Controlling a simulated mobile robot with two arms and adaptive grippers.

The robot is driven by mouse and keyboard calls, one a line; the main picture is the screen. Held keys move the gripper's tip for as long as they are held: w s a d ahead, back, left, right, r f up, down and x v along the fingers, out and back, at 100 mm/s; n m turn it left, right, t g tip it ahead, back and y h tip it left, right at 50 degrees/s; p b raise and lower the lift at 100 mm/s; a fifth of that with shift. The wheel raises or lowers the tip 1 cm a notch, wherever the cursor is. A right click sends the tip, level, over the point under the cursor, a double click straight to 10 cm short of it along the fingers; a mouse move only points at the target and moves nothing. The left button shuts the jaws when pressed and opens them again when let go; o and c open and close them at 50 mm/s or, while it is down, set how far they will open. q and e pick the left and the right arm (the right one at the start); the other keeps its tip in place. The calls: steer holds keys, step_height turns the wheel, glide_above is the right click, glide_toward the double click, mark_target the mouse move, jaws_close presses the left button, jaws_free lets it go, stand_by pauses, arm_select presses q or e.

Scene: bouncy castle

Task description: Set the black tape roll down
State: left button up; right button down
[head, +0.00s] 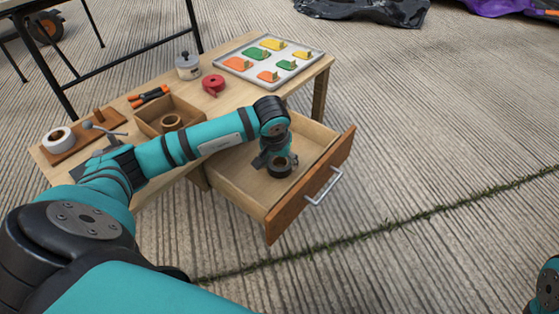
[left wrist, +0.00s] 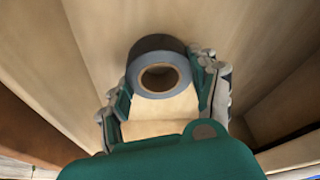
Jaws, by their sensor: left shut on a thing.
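The black tape roll (head: 280,174) is in the open drawer (head: 233,187) of the wooden table, toward the drawer's front. My left gripper (head: 273,158) reaches down into the drawer and is shut on the roll. In the left wrist view, the roll (left wrist: 160,43) shows its brown core, with a finger of my left gripper (left wrist: 163,82) on either side. The pale drawer floor shows below it, but I cannot tell whether the roll touches it. My right gripper is not in view.
The drawer front (head: 310,185) has a metal handle. On the tabletop are a tray of colored shapes (head: 248,79), a red tape roll (head: 213,83), a grey pot (head: 188,66), a wooden box (head: 188,103) with a brown roll, and a white roll (head: 58,139). The drawer's front right is bare.

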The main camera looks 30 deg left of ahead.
arm_select(q)
steer(key=shift+f, duration=0.2)
steer(key=o, duration=1.3)
steer(key=shift+r, duration=0.2)
